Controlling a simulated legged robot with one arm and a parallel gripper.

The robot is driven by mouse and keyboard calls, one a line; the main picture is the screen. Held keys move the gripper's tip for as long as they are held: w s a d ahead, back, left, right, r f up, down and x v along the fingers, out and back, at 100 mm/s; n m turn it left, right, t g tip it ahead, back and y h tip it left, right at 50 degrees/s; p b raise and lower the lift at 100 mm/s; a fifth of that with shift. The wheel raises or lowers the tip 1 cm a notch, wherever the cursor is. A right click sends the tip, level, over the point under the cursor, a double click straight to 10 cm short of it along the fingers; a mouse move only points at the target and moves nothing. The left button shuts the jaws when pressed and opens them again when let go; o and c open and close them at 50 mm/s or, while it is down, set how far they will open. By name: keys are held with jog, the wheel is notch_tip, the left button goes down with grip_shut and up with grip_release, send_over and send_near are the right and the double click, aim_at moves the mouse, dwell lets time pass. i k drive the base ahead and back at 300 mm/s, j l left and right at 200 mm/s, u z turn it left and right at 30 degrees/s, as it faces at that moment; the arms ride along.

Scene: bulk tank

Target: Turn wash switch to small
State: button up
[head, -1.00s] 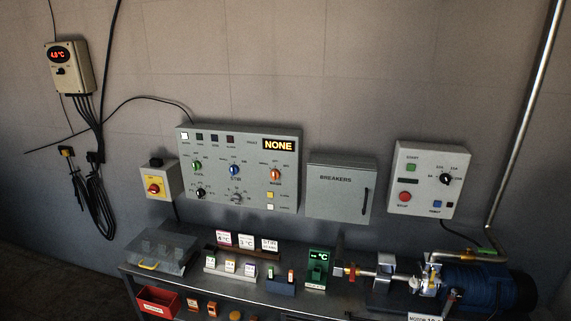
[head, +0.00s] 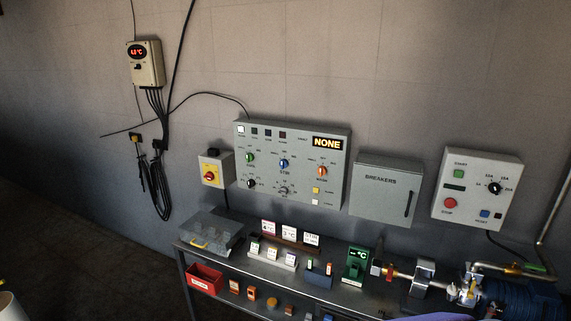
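The wash switch looks to be the orange knob (head: 321,171) at the right of the grey control panel (head: 291,197) on the wall. Its label is small, and I cannot read its setting. A green knob (head: 250,157) and a blue knob (head: 284,164), labelled STIR, are to its left. The panel's display (head: 326,142) reads NONE. My gripper is not visible in the head view.
A grey BREAKERS box (head: 383,190) and a start/stop box (head: 479,190) hang to the right. A bench (head: 340,290) below holds cards, a green meter (head: 357,264) and pump fittings. Open floor (head: 90,260) lies at the left.

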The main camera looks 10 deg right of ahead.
aim_at(322, 170)
jog(key=i+j+u, duration=0.15)
jog(key=i, duration=0.9)
